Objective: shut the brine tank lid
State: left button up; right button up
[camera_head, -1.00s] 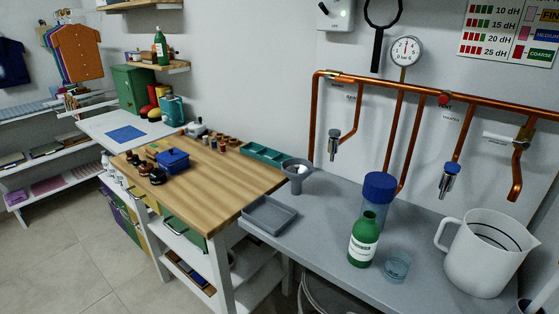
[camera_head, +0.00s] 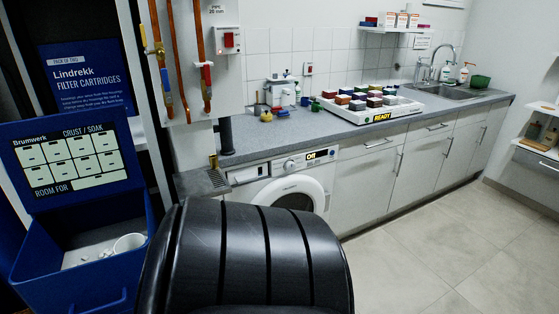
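A blue tank (camera_head: 83,277) stands at the lower left with its lid (camera_head: 27,150) raised upright at its back. It looks like the brine tank, but no label naming it so can be read. The lid's inner face carries a panel (camera_head: 68,160) marked "CRUST / SOAK" and "ROOM FOR". White pieces (camera_head: 90,256) and a white cup (camera_head: 129,243) lie inside the open tank. A handle (camera_head: 98,304) shows on its front. Neither of my grippers is in view.
A large black ridged shape (camera_head: 245,262), perhaps part of me, fills the lower middle and hides part of the washing machine (camera_head: 290,193). A grey worktop (camera_head: 350,128) runs behind, holding a tray of coloured blocks (camera_head: 370,108). Tiled floor (camera_head: 430,250) is clear at the right.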

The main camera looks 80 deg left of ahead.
aim_at(54, 162)
jog(key=u, duration=1.75)
